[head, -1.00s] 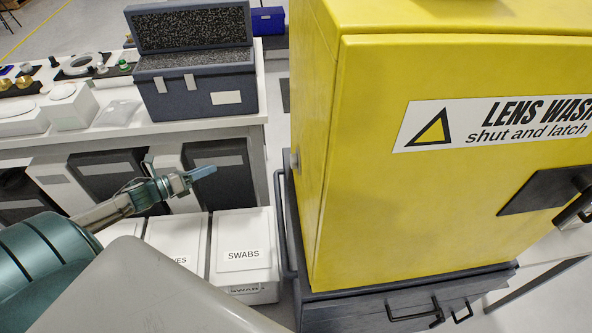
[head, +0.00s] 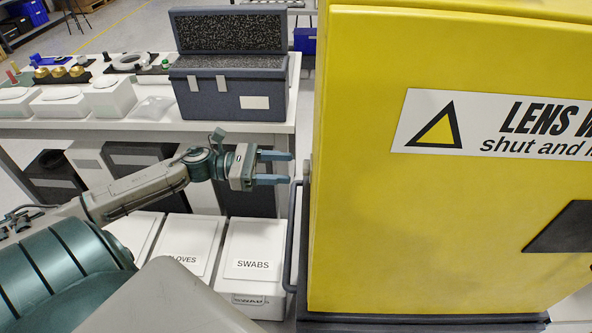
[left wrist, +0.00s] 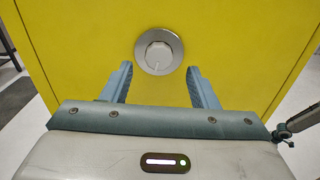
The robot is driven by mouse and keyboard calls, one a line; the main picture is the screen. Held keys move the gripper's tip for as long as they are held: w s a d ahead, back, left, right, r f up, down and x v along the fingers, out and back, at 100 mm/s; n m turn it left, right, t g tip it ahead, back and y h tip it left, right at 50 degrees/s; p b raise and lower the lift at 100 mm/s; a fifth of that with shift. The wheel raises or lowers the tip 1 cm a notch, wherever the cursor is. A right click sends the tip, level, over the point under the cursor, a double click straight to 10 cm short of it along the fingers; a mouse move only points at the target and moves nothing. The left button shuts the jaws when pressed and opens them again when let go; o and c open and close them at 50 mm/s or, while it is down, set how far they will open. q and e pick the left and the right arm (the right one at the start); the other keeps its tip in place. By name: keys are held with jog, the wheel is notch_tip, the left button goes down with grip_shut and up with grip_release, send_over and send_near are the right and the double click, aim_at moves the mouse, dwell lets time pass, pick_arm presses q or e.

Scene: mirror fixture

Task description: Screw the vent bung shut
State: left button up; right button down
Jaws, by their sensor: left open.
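The vent bung (left wrist: 158,57) is a round, pale grey knob inside a metal ring on the side of the yellow cabinet (left wrist: 75,40). In the head view only a sliver of the bung (head: 306,169) shows at the left edge of the cabinet (head: 370,210). My left gripper (head: 290,168) is open and empty, its two blue fingers pointing at the bung. In the left wrist view the fingers of my left gripper (left wrist: 159,72) stand on either side below the bung, apart from it. How far the bung is screwed in, I cannot tell. My right gripper is out of view.
White boxes labelled SWABS (head: 258,262) and GLOVES (head: 190,250) stand below my left arm. Behind it is a white bench (head: 140,130) with an open foam-lined case (head: 230,95). A dark rail (head: 291,235) runs beside the cabinet, below the gripper.

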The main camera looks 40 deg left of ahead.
aim_at(307, 168)
pick_arm(q)
jog(key=x, duration=0.3)
jog(key=shift+w+d+p, duration=0.25)
jog(key=shift+p, duration=0.1)
jog(key=shift+c, duration=0.8)
jog(key=c, duration=0.8)
